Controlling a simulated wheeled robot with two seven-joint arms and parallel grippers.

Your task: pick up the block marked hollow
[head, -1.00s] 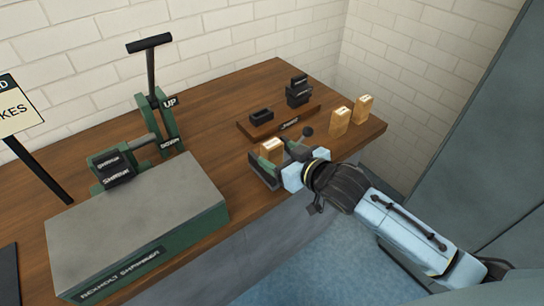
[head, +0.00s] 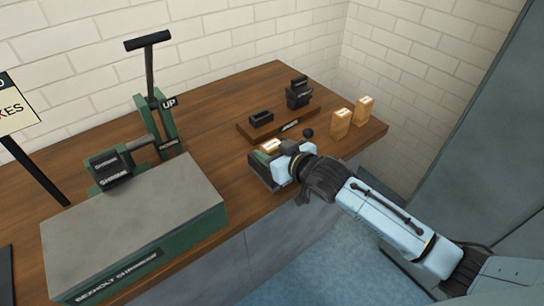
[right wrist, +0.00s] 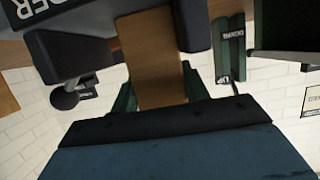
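Three small wooden blocks with pale top labels are on the bench. Two stand upright at the right end, a nearer block (head: 340,122) and a farther block (head: 364,109). The third block (head: 271,146) is at the bench's front edge, at my right gripper (head: 268,164). In the right wrist view this wooden block (right wrist: 152,60) lies between the two dark fingers, which meet both its sides; my right gripper looks shut on it. The labels are too small to read, so I cannot tell which block is marked hollow. My left gripper is not in view.
A black-and-brown tray (head: 250,134) with dark pieces (head: 262,118) sits behind the held block. A black knob (head: 308,132) stands close to my gripper. A green lever machine (head: 140,235) fills the left. Brick walls close the back.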

